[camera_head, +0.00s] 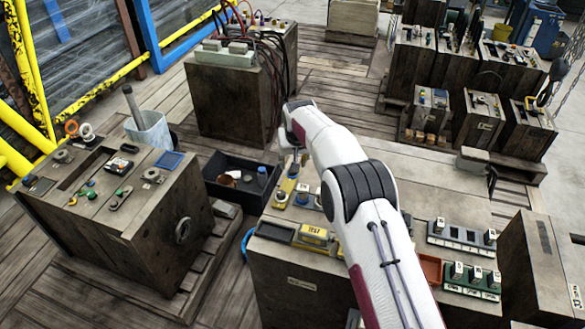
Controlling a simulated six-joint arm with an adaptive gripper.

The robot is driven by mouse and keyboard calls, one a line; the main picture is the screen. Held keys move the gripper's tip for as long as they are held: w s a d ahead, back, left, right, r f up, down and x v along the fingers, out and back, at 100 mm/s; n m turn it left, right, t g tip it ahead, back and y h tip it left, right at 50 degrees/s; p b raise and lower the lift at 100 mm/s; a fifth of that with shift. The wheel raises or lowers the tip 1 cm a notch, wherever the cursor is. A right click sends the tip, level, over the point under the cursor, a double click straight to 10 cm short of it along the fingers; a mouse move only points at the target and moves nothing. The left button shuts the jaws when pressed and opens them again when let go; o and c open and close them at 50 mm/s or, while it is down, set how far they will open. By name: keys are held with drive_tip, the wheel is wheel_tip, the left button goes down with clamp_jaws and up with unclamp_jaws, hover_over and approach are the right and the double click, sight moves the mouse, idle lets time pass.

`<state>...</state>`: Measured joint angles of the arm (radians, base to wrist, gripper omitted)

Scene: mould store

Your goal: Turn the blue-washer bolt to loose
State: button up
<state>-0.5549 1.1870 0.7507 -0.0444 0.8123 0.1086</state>
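My arm reaches up from the bottom right, and its wrist bends down over the far left part of a wooden block (262,283). My gripper (294,153) is at the far end, small and partly hidden by the arm; its fingers cannot be made out. Below it, a narrow yellow strip (285,187) on the block carries small round fittings. A blue and pale round piece (302,194) sits just right of the strip, perhaps the blue-washer bolt; its turn position is too small to read. I cannot tell whether the gripper touches anything.
A black open bin (222,193) holding small items stands left of the block. A yellow box (314,232) and switch rows (461,233) sit on the block top. Another wooden block (165,245) with tools stands left; a cable-topped crate (223,102) is behind.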

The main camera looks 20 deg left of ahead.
drive_tip(key=shift+x, duration=2.55)
clamp_jaws()
